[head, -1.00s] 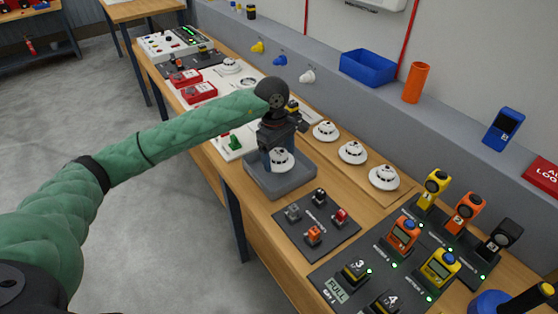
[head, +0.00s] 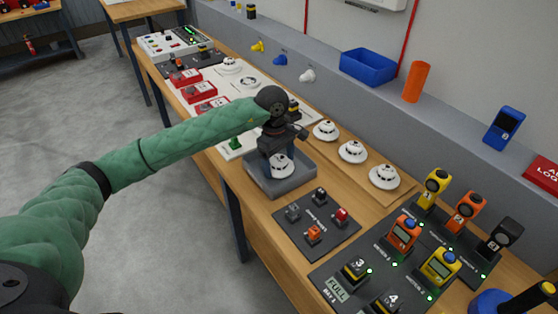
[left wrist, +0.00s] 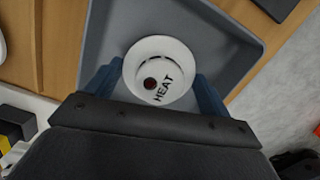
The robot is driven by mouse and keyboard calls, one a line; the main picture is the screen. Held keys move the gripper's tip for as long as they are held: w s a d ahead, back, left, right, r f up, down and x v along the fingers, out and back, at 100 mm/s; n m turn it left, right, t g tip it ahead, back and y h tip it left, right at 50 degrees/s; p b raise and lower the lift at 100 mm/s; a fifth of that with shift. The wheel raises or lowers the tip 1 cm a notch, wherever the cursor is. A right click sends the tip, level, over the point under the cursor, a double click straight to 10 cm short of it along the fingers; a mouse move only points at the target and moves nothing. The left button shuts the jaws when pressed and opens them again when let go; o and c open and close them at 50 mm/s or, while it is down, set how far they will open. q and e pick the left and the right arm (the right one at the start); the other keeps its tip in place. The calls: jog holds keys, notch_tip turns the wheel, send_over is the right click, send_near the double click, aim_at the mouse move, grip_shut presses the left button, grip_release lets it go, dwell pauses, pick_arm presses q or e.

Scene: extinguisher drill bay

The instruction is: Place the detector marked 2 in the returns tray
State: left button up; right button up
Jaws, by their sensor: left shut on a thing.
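My left gripper (head: 281,163) is shut on a white round detector (head: 283,168), low within the grey tray (head: 297,186). In the left wrist view, the fingers (left wrist: 163,85) grip the detector (left wrist: 170,60) from both sides. Its face carries the word HEAT and a dark red spot; I can read no 2 on it. I cannot tell whether the detector touches the tray floor. My right gripper is not in view.
Three white detectors (head: 352,151) sit on a wooden board right of the tray. A dark panel with small switches (head: 318,227) lies in front. Meters (head: 403,233) on dark stands fill the near right. Red call points (head: 196,91) lie beyond the tray.

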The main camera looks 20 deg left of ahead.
aim_at(277, 157)
pick_arm(q)
jog(key=o, duration=0.9)
jog(key=shift+o, duration=0.2)
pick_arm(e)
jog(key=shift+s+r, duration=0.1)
pick_arm(q)
jog(key=shift+r, duration=0.1)
jog(key=shift+r, duration=0.1)
jog(key=shift+w+a+r, duration=0.1)
jog(key=shift+r, duration=0.6)
jog(key=r, duration=0.5)
jog(key=shift+w+a+p, duration=0.1)
jog(key=shift+a+p, duration=0.15)
jog(key=shift+p, duration=0.15)
jog(key=r, duration=0.5)
jog(key=shift+w+a+r, duration=0.1)
jog(key=shift+a+r, duration=0.05)
jog(key=shift+a, duration=0.15)
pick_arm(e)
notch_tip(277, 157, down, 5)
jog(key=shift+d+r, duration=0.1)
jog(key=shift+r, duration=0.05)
